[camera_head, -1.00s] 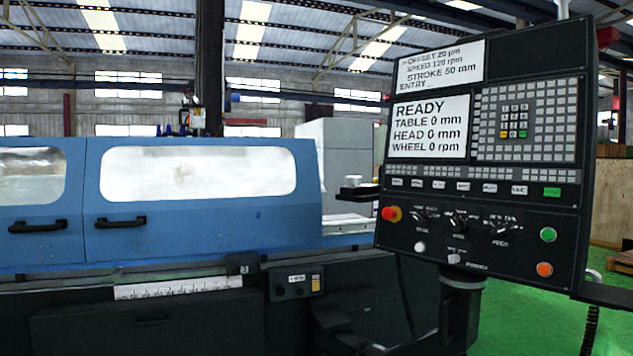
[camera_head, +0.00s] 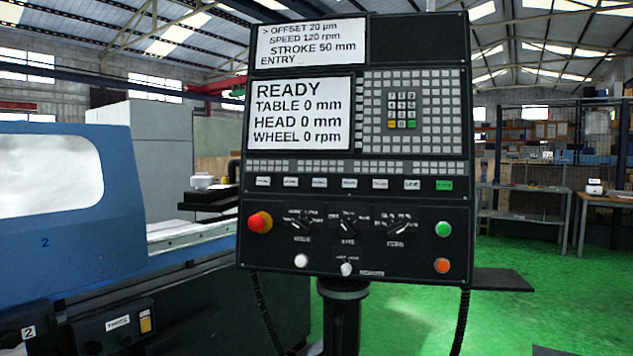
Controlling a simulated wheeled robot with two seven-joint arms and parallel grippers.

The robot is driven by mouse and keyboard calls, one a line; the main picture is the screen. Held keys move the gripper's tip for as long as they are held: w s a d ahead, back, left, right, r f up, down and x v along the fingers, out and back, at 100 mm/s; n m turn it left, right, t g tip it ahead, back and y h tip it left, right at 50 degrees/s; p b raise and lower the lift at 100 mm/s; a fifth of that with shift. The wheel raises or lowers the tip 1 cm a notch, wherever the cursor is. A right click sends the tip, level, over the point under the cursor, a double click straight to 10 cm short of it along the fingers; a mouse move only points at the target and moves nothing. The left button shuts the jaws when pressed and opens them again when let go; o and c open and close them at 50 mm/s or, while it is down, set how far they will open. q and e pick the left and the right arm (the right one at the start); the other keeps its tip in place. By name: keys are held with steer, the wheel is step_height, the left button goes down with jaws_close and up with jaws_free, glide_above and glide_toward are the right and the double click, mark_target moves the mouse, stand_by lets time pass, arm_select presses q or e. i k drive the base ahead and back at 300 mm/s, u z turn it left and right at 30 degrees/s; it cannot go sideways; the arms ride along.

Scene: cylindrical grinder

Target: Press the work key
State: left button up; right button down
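The control panel (camera_head: 355,230) of the grinder stands upright on a post in the middle of the head view. Under its screens runs a row of small labelled keys: several white ones (camera_head: 320,183) and a green one (camera_head: 444,185) at the right end. The labels are too small to read, so I cannot tell which is the work key. The lower screen (camera_head: 298,114) reads READY, TABLE 0 mm, HEAD 0 mm, WHEEL 0 rpm. The upper screen (camera_head: 311,42) shows OFFSET, SPEED, STROKE and an empty ENTRY. Neither of my grippers shows.
The blue grinder body (camera_head: 75,210) is at the left. A red stop button (camera_head: 260,222), knobs, a green button (camera_head: 443,229) and an orange button (camera_head: 442,265) sit low on the panel. A dark shelf (camera_head: 500,280) juts out right. Green floor is open at the right.

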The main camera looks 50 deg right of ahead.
mark_target(287, 181)
steer(key=z, duration=0.85)
steer(key=i, duration=0.75)
steer(key=z, duration=0.8)
